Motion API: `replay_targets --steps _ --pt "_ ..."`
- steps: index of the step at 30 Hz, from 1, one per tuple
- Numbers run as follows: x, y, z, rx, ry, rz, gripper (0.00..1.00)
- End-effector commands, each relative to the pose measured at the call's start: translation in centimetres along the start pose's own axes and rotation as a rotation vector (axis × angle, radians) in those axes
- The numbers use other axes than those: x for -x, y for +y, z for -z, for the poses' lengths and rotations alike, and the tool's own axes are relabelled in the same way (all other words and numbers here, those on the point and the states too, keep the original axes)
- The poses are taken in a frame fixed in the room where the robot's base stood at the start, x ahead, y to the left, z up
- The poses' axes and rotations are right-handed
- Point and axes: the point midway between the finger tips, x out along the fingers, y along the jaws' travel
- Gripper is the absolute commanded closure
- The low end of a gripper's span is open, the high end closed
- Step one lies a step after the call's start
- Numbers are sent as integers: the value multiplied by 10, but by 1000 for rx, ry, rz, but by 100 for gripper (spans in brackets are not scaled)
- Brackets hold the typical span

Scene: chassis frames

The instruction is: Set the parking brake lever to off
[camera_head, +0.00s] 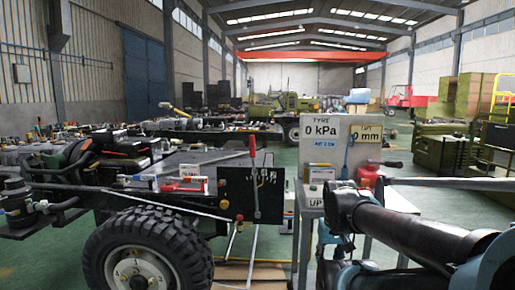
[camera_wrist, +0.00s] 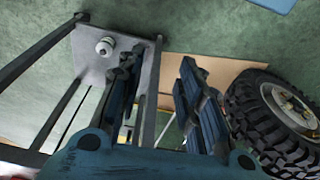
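A lever with a red grip (camera_head: 252,147) and a grey shaft stands upright in front of a black panel (camera_head: 235,196) on the chassis, above and right of the front tyre. Faint marks on the panel are too small to read. I take this as the parking brake lever; I cannot make it out in the wrist view. My gripper (camera_wrist: 160,64) is open, with its two blue fingers spread and nothing between them. It points down toward the floor beside a grey stand and the tyre. In the head view my arm is at the lower right, apart from the lever.
A tyre (camera_head: 148,252) is at the lower left, also in the wrist view (camera_wrist: 270,108). A grey stand (camera_wrist: 82,62) with a round white knob (camera_wrist: 105,47) is close to my left finger. A gauge board (camera_head: 322,132) reads 0 kPa. A brown board (camera_wrist: 215,70) lies on the green floor.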

Motion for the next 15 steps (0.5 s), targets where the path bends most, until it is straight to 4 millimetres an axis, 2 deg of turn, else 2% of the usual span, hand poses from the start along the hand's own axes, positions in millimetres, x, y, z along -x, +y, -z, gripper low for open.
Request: replay_targets --steps 4,6,9,11,15 --pt "0 0 0 0 0 0 67" --pt "0 0 0 0 0 1 55" --pt "9 -3 -4 9 11 15 55" --pt "13 -8 2 23 9 35 55" --pt "29 -24 28 84 9 122 55"
